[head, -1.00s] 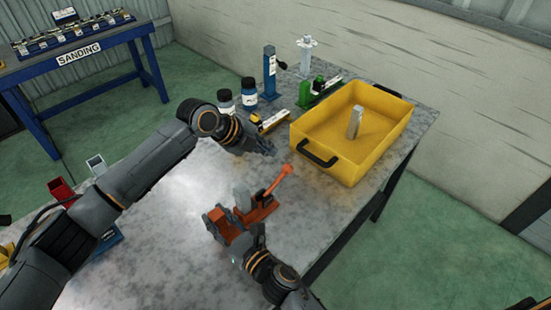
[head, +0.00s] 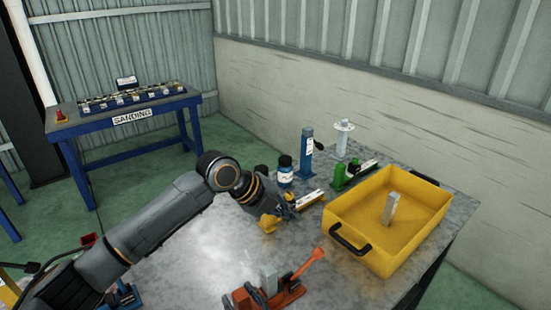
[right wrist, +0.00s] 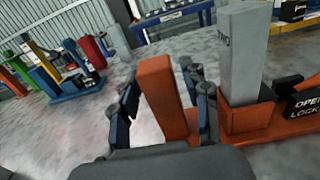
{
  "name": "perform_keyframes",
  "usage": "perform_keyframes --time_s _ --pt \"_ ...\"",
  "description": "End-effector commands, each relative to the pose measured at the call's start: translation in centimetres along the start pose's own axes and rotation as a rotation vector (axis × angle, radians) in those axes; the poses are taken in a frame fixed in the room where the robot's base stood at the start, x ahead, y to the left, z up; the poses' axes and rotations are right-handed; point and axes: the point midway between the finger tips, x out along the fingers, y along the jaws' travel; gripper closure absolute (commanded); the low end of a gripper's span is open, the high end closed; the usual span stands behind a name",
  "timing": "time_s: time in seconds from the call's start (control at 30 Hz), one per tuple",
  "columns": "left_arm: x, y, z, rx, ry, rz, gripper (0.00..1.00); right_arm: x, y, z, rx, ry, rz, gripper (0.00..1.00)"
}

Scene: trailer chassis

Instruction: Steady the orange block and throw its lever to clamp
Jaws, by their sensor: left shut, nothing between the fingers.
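The orange block (head: 285,297) stands on the table at the bottom of the head view, partly cut off. A grey upright bar (right wrist: 243,60) stands in it. Its orange lever (head: 308,265) slants up and to the right. My left gripper (head: 287,211) is shut and empty above the table, behind the orange block. A black "OPEN LOCK" label (right wrist: 306,103) sits beside the bar.
A yellow bin (head: 372,235) with a grey bar (head: 390,210) inside stands at the right.

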Motion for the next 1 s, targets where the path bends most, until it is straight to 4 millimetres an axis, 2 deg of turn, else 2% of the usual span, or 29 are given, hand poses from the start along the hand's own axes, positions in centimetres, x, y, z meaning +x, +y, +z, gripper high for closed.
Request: perform_keyframes --time_s 0.03,0.07,0.43,1.0 --pt "0.0 0.0 0.0 0.0 0.0 0.0 1.0 0.0 0.0 0.0 0.0 0.0 0.0 0.37" --pt "0.0 0.0 0.0 0.0 0.0 0.0 1.0 0.0 0.0 0.0 0.0 0.0 0.0 0.32" --pt "0.1 0.0 0.0 0.0 0.0 0.0 1.0 -0.4 0.0 0.0 0.0 0.0 0.0 0.32" --pt "0.7 0.6 0.1 0.0 0.0 0.0 1.0 -6.1 0.0 -0.2 0.0 0.001 0.0 0.32"
